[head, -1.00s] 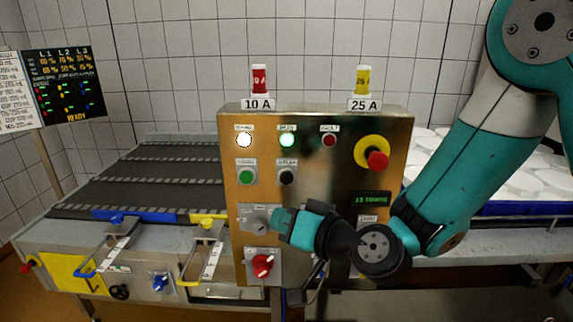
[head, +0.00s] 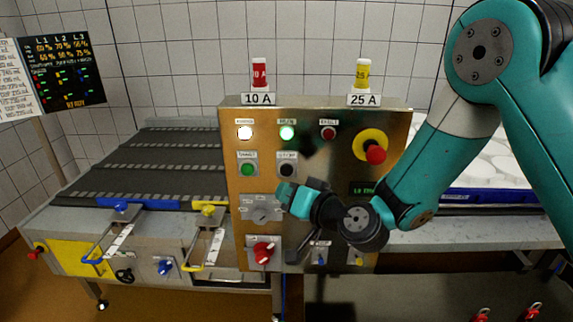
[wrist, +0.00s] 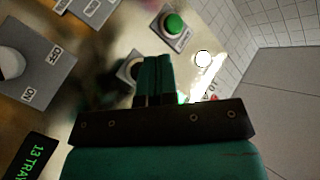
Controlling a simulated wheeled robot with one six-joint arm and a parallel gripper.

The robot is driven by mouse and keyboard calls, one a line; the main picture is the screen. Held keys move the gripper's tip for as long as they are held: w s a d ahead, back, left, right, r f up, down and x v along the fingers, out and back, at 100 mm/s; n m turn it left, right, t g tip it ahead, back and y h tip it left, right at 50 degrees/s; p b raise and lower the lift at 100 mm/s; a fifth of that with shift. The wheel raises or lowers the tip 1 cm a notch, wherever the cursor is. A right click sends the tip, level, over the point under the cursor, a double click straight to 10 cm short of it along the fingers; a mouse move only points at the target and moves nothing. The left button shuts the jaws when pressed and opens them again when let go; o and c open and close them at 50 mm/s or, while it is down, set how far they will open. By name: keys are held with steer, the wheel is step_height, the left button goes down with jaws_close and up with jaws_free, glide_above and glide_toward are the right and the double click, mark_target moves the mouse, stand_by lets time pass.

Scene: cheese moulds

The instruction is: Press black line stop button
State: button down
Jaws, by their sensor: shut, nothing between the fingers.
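The black line stop button (head: 287,170) sits on the brass-coloured control panel (head: 330,120), just right of a green button (head: 246,170). My gripper (head: 284,192) is shut and empty, just below the black button in the head view. In the wrist view the closed teal fingers (wrist: 153,75) overlap the black button's plate (wrist: 125,69) and hide part of the button. Whether the fingertips touch the button cannot be told.
A red emergency knob (head: 375,154) stands out at right. A grey selector (head: 261,214) and red switch (head: 263,252) sit below. A conveyor (head: 150,165) lies left.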

mark_target(288, 180)
steer(key=shift+w+d+p, duration=0.1)
steer(key=shift+w+p, duration=0.25)
steer(key=shift+w, duration=1.35)
steer(key=shift+w, duration=0.15)
stand_by(0.6)
steer(key=shift+w, duration=0.3)
steer(key=shift+w, duration=0.5)
stand_by(0.7)
steer(key=shift+s, duration=0.1)
steer(key=shift+s+b, duration=0.6)
steer(key=shift+s, duration=0.25)
